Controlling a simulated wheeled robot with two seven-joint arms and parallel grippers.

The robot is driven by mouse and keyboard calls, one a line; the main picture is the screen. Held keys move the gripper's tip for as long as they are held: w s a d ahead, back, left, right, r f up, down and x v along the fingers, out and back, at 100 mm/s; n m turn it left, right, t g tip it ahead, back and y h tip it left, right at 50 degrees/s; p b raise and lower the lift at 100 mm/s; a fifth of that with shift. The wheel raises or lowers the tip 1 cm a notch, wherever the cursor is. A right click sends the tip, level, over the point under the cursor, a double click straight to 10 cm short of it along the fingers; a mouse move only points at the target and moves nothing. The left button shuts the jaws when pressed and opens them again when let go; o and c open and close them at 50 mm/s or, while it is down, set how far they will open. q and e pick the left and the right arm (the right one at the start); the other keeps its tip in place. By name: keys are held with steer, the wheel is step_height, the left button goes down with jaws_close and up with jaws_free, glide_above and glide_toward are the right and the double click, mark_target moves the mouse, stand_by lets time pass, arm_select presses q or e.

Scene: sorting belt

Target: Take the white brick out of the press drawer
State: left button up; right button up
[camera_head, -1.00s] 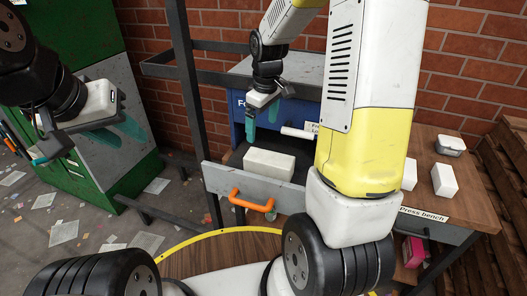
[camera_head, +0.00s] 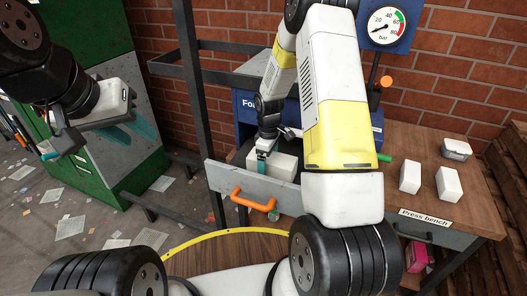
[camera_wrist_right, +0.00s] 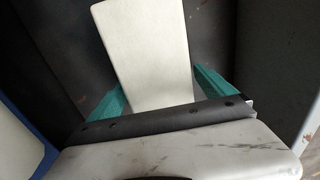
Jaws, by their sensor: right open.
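The white brick (camera_head: 285,166) lies in the open press drawer (camera_head: 222,179), behind its grey front with the orange handle (camera_head: 252,202). My right gripper (camera_head: 263,158) is down in the drawer at the brick's left end. In the right wrist view, its teal fingers (camera_wrist_right: 160,98) stand open on either side of the near end of the white brick (camera_wrist_right: 148,45). I cannot tell whether either finger touches it. My left gripper (camera_head: 97,142) is at the left, away from the drawer, with its teal fingers apart and nothing between them.
Two other white bricks (camera_head: 410,177) (camera_head: 449,184) and a grey container (camera_head: 456,149) stand on the wooden press bench (camera_head: 470,212) to the right. A dark post (camera_head: 190,90) rises left of the drawer. A pressure gauge (camera_head: 384,25) is at upper right.

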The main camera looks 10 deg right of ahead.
steer(key=shift+f, duration=0.45)
steer(key=shift+c, duration=0.4)
steer(key=c, duration=1.8)
steer(key=shift+o, duration=0.2)
steer(key=shift+r, duration=0.1)
